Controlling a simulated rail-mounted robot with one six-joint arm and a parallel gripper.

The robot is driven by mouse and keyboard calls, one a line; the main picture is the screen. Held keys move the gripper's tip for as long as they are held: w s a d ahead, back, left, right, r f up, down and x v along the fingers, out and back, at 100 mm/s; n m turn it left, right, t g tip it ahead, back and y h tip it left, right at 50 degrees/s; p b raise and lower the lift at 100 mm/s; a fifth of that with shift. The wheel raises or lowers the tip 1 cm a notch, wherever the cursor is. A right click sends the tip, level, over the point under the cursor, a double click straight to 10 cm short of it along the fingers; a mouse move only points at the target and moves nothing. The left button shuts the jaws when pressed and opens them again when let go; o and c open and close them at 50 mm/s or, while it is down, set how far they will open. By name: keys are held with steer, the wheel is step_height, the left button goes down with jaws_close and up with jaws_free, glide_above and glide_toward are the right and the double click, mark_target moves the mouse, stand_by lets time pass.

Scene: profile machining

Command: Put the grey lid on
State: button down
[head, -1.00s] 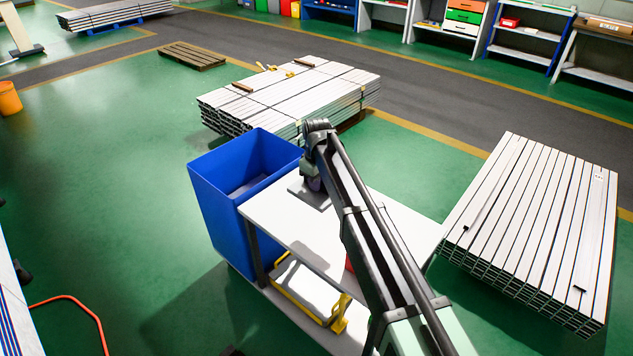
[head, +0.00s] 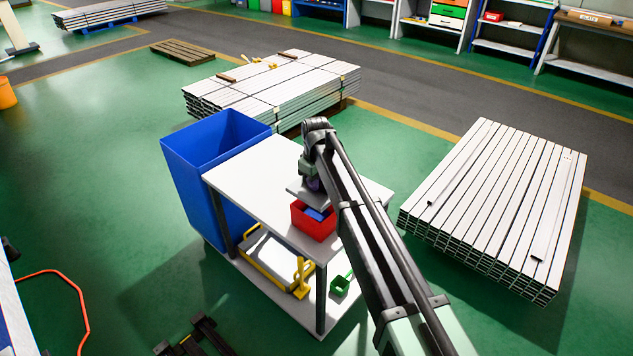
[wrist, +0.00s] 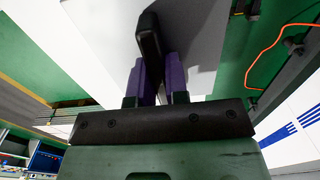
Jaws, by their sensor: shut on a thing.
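The grey lid (head: 298,193) is a flat plate above the white table, over the back part of a red box (head: 314,222). The box is open at the front, and something blue (head: 315,214) shows inside. My gripper (head: 312,184) is above the lid, mostly hidden behind my arm in the head view. In the wrist view my gripper's purple fingers (wrist: 160,80) are shut on the lid's black handle (wrist: 150,40), with the lid's grey face (wrist: 195,45) beyond. I cannot tell whether the lid touches the box.
The white table (head: 250,185) has clear room left of the box. A blue bin (head: 190,190) stands against its left side. A yellow-edged grey case (head: 268,252) and a green container (head: 341,286) are on the lower shelf. Profile stacks (head: 495,205) lie to the right and behind (head: 270,90).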

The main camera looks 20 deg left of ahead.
steer(key=shift+f+b, duration=1.95)
steer(key=shift+f, duration=0.25)
steer(key=shift+f+b, duration=1.05)
stand_by(0.5)
steer(key=c, duration=1.1)
jaws_free()
steer(key=shift+o, duration=0.2)
steer(key=shift+r, duration=0.1)
step_height(320, 180, up, 11)
steer(key=p, duration=1.1)
